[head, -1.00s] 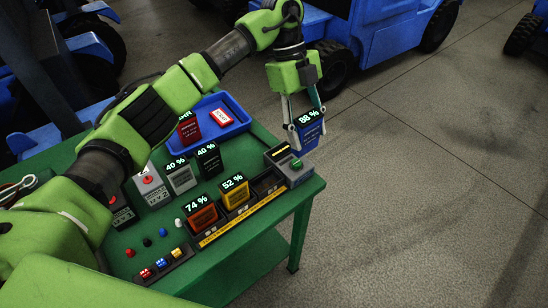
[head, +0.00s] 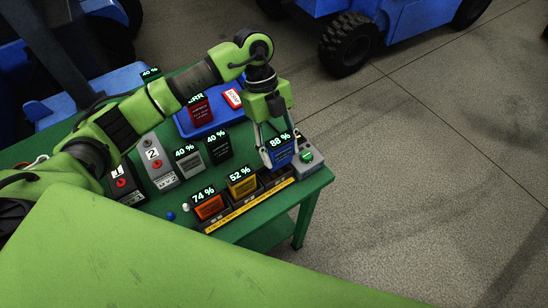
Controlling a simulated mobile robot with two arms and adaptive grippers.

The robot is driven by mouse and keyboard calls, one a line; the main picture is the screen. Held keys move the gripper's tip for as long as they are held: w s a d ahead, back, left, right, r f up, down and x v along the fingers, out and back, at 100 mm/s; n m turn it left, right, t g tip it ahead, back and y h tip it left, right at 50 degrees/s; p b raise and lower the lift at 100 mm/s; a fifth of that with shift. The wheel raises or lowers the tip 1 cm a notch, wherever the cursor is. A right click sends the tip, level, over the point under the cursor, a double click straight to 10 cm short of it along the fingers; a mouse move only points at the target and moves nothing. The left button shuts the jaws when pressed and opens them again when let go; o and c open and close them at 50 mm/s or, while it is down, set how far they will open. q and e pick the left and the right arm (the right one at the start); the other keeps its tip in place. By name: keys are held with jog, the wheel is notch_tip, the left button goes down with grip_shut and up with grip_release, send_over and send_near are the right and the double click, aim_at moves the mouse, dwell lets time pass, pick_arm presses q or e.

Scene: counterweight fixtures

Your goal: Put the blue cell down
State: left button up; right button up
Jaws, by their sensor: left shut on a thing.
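The blue cell (head: 281,155), its display reading 88 %, is upright between the fingers of my left gripper (head: 281,148), which is shut on it. It is over the right part of the charging rack (head: 236,217), right of the yellow cell (head: 242,186) showing 52 %. The orange cell (head: 209,206) showing 74 % sits at the rack's left end. The blue cell's lower edge is close to the rack; I cannot tell whether it touches a slot. My right gripper is not in view.
A grey device with a green knob (head: 307,156) stands at the rack's right end. Behind the rack are a grey cell (head: 188,163) and a black cell (head: 219,150), both 40 %. A blue tray (head: 183,123) holds a red cell (head: 199,111). The green table (head: 262,224) ends just beyond.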

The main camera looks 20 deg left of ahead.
aim_at(276, 169)
pick_arm(q)
jog(key=shift+s+a+f, duration=0.15)
jog(key=shift+s+f, duration=0.1)
jog(key=shift+f, duration=0.05)
jog(key=shift+a+f, duration=0.1)
jog(key=shift+f, duration=0.05)
jog(key=shift+s+a+f, duration=0.1)
jog(key=shift+s+f, duration=0.1)
jog(key=shift+f, duration=0.05)
jog(key=f+p, duration=0.2)
jog(key=f, duration=0.1)
jog(key=shift+s+a, duration=0.15)
jog(key=shift+s, duration=0.05)
jog(key=shift+f, duration=0.25)
jog(key=o, duration=1.2)
jog(key=shift+f, duration=0.1)
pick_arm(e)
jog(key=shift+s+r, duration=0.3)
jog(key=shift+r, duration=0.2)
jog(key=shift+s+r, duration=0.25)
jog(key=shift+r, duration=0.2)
